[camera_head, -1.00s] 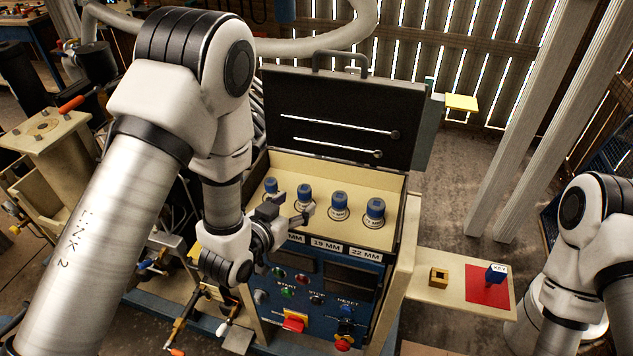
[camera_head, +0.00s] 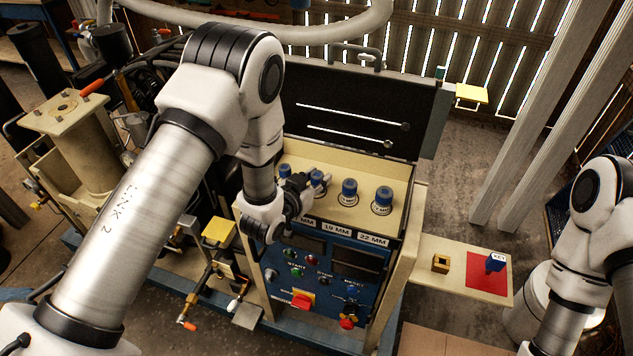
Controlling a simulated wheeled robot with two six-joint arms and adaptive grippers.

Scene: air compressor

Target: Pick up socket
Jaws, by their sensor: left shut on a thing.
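A row of blue-topped sockets stands on the cream shelf (camera_head: 402,210) of the open case. The socket above the 19 MM label (camera_head: 349,189) and the socket above the 22 MM label (camera_head: 383,198) stand upright and clear. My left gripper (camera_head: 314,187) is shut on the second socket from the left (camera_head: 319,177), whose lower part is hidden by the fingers. This socket still appears to be at its place in the row. The leftmost socket (camera_head: 284,170) is partly hidden by my left arm. My right gripper is out of view; only part of that arm shows.
The case's black lid (camera_head: 350,105) stands open behind the sockets. Below them is a blue control panel (camera_head: 325,265) with buttons and switches.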

